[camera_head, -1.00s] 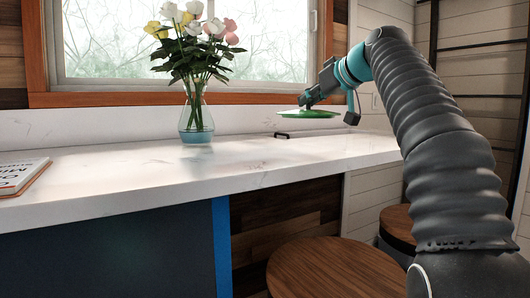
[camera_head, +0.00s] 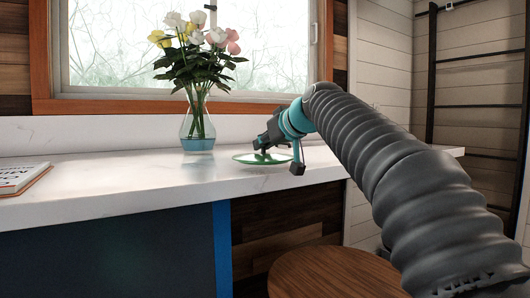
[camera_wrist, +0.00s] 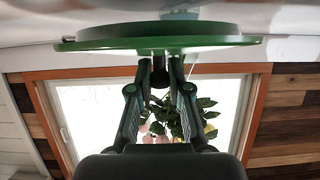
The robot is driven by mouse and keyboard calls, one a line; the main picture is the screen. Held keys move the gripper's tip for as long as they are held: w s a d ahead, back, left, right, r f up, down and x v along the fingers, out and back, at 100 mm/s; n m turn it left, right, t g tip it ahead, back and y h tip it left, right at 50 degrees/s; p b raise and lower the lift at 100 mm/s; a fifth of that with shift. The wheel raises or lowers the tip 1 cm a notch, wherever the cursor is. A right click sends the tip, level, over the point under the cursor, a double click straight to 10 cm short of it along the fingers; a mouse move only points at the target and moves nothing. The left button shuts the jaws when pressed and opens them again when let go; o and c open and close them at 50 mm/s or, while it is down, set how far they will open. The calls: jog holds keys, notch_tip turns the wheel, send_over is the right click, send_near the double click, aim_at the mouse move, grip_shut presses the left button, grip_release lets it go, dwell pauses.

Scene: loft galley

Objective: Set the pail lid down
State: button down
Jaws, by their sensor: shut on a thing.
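The green pail lid (camera_head: 250,159) is at the white counter (camera_head: 120,182), just right of the flower vase's base. In the head view it lies level, very close to or touching the counter top; I cannot tell which. My gripper (camera_head: 263,153) is above the lid and shut on it at its middle. In the wrist view the lid (camera_wrist: 160,44) shows edge-on as a wide green disc across the top, with my gripper's fingers (camera_wrist: 160,72) closed at its centre. The exact grip point is partly hidden.
A glass vase (camera_head: 197,128) of flowers stands on the counter left of the lid. A book (camera_head: 20,178) lies at the counter's far left. A round wooden stool (camera_head: 335,275) stands below the counter's front edge. The counter between book and vase is clear.

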jog(key=shift+f, duration=0.55)
jog(key=shift+f, duration=0.1)
jog(key=shift+f, duration=0.15)
jog(key=c, duration=1.1)
grip_release()
jog(key=shift+r, duration=0.35)
jog(key=b+v, duration=0.1)
jog(key=v, duration=1.1)
jog(key=shift+d+f, duration=0.1)
jog(key=shift+f, duration=0.1)
